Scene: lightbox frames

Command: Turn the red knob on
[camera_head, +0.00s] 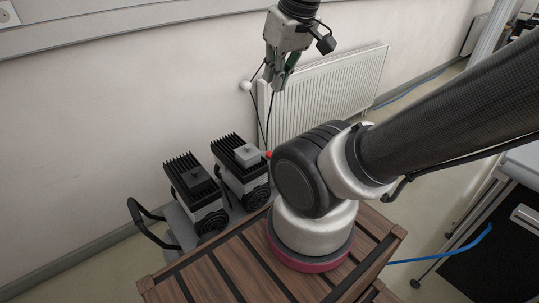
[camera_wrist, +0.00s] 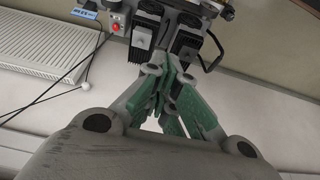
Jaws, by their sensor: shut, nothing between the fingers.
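The red knob (camera_wrist: 116,27) is a small red spot on a grey panel beside the pump-like units in the wrist view. In the head view a small red spot (camera_head: 268,154) shows beside the right unit, partly hidden behind my arm. My gripper (camera_head: 275,86) hangs in front of the wall, above and apart from the units. In the wrist view my gripper (camera_wrist: 168,82) has its green-padded fingers drawn together, with nothing held. The knob's turned position is too small to tell.
Two black-finned units (camera_head: 194,187) (camera_head: 240,165) stand on a trolley with a black handle (camera_head: 143,215). Dark cables hang near the white radiator (camera_head: 335,90). A white round valve (camera_head: 246,86) is close to my gripper. The wall runs behind; open air lies above the units.

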